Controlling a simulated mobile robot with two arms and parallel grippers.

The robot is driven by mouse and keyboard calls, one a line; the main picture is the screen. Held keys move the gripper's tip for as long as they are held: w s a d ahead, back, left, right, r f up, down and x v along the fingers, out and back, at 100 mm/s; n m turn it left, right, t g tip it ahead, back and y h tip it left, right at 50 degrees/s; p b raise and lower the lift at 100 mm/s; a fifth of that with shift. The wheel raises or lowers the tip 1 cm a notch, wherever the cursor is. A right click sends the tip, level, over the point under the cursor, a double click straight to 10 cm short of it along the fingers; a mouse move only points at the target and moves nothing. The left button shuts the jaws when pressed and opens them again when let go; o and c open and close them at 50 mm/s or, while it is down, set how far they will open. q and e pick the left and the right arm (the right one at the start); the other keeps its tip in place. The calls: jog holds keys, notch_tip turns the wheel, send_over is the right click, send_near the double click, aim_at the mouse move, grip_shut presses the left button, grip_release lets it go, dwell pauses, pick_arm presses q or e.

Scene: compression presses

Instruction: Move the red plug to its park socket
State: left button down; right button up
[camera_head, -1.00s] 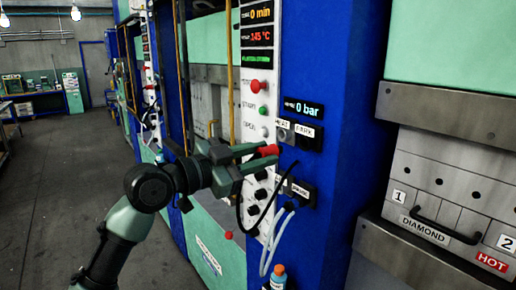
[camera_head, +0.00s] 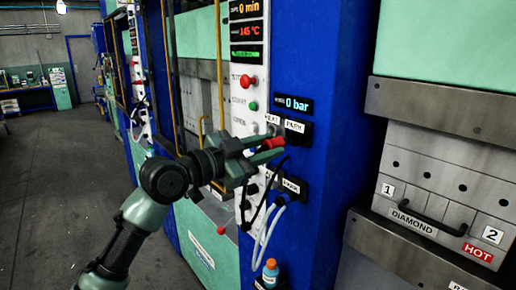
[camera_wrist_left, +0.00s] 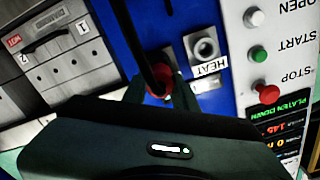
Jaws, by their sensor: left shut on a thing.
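The red plug (camera_head: 273,143) is held between the fingertips of my left gripper (camera_head: 264,150), which is shut on it. A black cable hangs from it. The plug is just in front of and below the sockets marked HEAT (camera_head: 272,129) and PARK (camera_head: 297,134) on the press column. The PARK socket is dark; whether the plug touches it I cannot tell. In the left wrist view, the red plug (camera_wrist_left: 158,86) shows at the fingertips, beside the HEAT socket (camera_wrist_left: 205,48), which looks empty. The PARK socket is hidden there. My right gripper is not in view.
A lower socket pair (camera_head: 289,188) holds pale hoses that hang down. A red stop button (camera_head: 247,82) and other buttons line the white panel. A small bottle (camera_head: 270,273) stands below. The hot press block (camera_head: 440,190) is on the right. Open floor lies on the left.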

aim_at(260, 149)
pick_arm(q)
jog(key=shift+w+d, duration=0.4)
jog(key=shift+d, duration=0.15)
dwell(1.2)
jog(key=shift+x, duration=1.4)
jog(key=c, duration=1)
grip_release()
jog(key=shift+d, duration=0.1)
jog(key=shift+c, duration=0.2)
jog(key=b+v, duration=0.3)
jog(key=v, duration=0.4)
jog(key=shift+s+a, duration=0.2)
jog(key=shift+a, duration=0.15)
